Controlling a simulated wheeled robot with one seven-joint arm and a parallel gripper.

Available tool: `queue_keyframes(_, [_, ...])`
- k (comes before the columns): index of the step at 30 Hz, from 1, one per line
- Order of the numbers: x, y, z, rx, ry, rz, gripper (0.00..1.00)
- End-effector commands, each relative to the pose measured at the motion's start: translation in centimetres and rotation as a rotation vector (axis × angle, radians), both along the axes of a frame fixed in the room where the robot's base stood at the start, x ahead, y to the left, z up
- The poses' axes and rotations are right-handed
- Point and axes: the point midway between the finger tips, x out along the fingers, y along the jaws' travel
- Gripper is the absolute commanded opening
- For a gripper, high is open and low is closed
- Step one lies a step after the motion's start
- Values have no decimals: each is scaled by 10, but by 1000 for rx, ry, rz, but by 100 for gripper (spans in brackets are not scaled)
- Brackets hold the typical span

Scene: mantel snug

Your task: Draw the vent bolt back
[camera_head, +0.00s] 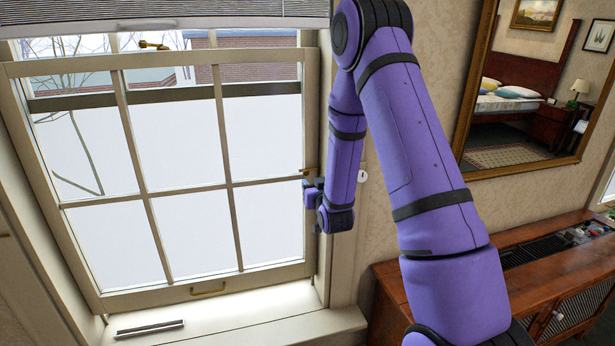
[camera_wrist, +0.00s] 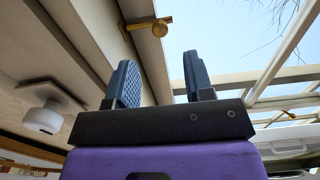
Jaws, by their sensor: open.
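The vent bolt (camera_head: 308,171) is a small brass fitting at the right edge of the window sash (camera_head: 220,170). In the head view my gripper (camera_head: 312,190) is just below the bolt, beside the right window jamb, partly hidden by my wrist.
A brass catch (camera_head: 152,45) is on the sash's top rail and a brass pull (camera_head: 208,291) on its bottom rail. A dark strip (camera_head: 150,328) lies on the sill. A white wall fitting (camera_head: 362,176) is close right of my wrist. A wooden cabinet (camera_head: 400,285) stands at right.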

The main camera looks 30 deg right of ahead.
Motion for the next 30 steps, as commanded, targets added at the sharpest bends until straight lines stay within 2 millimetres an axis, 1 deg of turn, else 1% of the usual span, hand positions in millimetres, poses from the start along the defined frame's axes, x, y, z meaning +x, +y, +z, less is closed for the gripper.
queue_keyframes(1, [10,-3,0,0,-1,0,48])
queue_keyframes(6, [38,-11,0,0,-1,0,48])
queue_keyframes(12, [61,-17,0,0,0,0,48])
queue_keyframes(17, [69,-20,0,0,1,0,48])
queue_keyframes(25, [70,-20,0,0,1,0,48])
queue_keyframes(26, [69,-20,0,0,1,0,43])
queue_keyframes(27, [69,-20,0,0,1,0,34])
queue_keyframes(29, [69,-20,0,0,1,0,20])
queue_keyframes(30, [69,-20,0,0,1,0,11])
